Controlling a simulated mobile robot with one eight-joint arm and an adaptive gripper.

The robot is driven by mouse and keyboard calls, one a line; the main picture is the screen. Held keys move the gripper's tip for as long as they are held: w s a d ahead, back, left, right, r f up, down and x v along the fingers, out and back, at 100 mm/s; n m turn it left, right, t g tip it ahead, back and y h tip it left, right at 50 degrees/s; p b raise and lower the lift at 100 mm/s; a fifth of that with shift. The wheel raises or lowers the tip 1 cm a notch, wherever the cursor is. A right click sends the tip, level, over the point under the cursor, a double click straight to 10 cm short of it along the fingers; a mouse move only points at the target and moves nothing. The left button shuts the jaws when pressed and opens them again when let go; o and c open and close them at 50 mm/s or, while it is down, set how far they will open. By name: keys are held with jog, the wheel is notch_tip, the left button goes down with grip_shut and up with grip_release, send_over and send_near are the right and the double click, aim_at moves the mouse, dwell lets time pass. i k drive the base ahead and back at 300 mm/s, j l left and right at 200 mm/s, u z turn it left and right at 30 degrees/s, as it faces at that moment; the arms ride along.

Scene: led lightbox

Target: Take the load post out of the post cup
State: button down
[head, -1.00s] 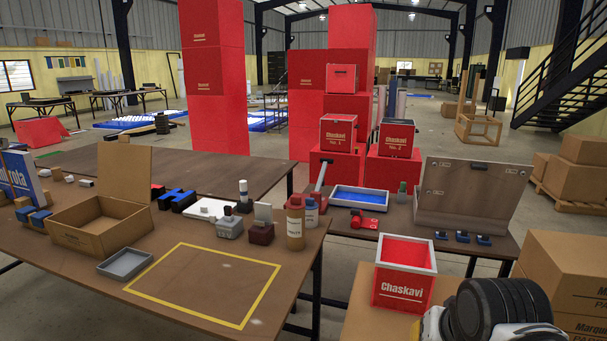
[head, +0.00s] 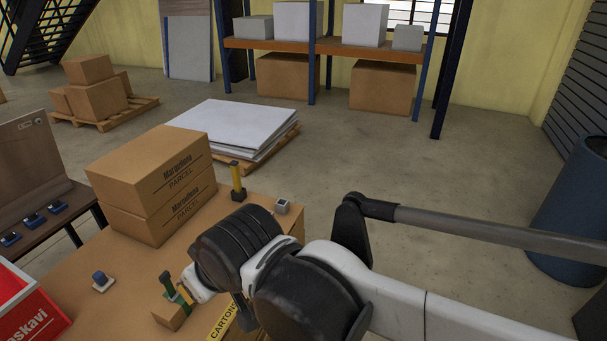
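A yellow upright post with a black top (head: 237,176) stands in a small dark base (head: 238,195) on the cardboard-coloured table, just right of the parcel boxes. It looks like the load post in its cup, though I cannot be sure at this size. My arm's black and white links cover the table in front of it.
Stacked parcel boxes (head: 152,185) stand left of the post. A small grey block (head: 282,206) is to its right. A red bin (head: 25,310) is at left.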

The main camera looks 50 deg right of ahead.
aim_at(234, 164)
jog(key=z, duration=0.95)
jog(key=i+l+z, duration=0.1)
jog(key=i, duration=0.25)
jog(key=i+l, duration=0.25)
jog(key=i+l+z, duration=0.15)
jog(key=i, duration=0.35)
